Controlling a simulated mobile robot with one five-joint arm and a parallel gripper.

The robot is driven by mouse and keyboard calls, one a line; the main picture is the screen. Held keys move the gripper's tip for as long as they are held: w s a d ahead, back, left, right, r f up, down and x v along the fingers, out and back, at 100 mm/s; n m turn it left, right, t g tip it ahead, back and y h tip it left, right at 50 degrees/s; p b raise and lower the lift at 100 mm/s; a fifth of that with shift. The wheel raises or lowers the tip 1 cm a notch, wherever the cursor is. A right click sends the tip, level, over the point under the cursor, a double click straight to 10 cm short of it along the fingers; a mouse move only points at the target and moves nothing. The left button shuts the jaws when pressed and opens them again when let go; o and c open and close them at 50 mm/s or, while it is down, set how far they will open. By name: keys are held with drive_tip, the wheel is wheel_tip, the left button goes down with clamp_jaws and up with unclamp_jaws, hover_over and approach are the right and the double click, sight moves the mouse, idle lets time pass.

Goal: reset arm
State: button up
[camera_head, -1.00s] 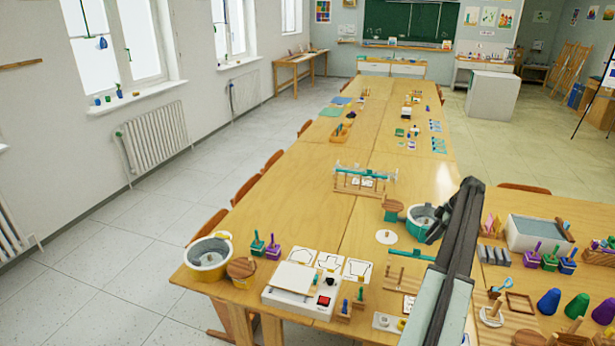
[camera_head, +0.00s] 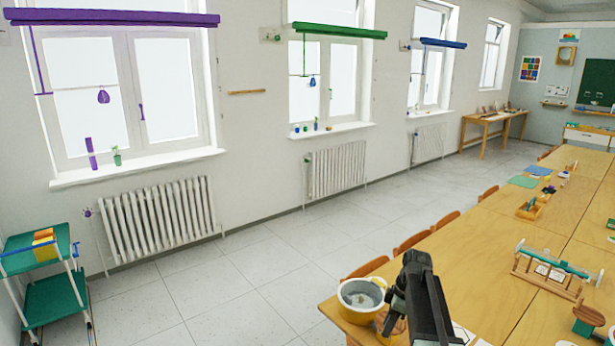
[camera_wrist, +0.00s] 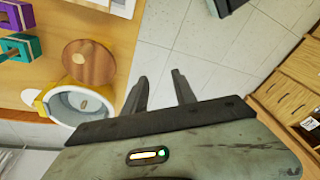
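My arm (camera_head: 421,303) is seen from behind at the lower middle of the head view, rising in front of the near corner of the long table. The fingertips cannot be made out there. In the wrist view my gripper (camera_wrist: 160,80) has two dark fingers held apart with nothing between them. Pale floor tiles show beyond the fingers. A yellow-rimmed pot (camera_wrist: 50,108) stands to the left of the fingers, with a round wooden disc (camera_wrist: 89,63) beside it; neither is touched.
The long wooden table (camera_head: 464,262) fills the right, with chairs along its left side. A teal cart (camera_head: 52,297) stands at the lower left. Radiators (camera_head: 157,219) line the window wall. The tiled floor between wall and table is clear.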

drive_tip(key=s+a+m+h, duration=0.1)
drive_tip(key=s+a, duration=0.3)
drive_tip(key=a, duration=0.2)
drive_tip(key=s+a+m, duration=0.1)
drive_tip(key=s+a, duration=0.3)
drive_tip(key=a, duration=0.2)
drive_tip(key=s+m+h, duration=0.1)
drive_tip(key=s+m, duration=0.6)
drive_tip(key=m, duration=0.4)
drive_tip(key=shift+d+f+h, duration=0.15)
drive_tip(key=shift+f+h, duration=0.15)
drive_tip(key=shift+h, duration=0.1)
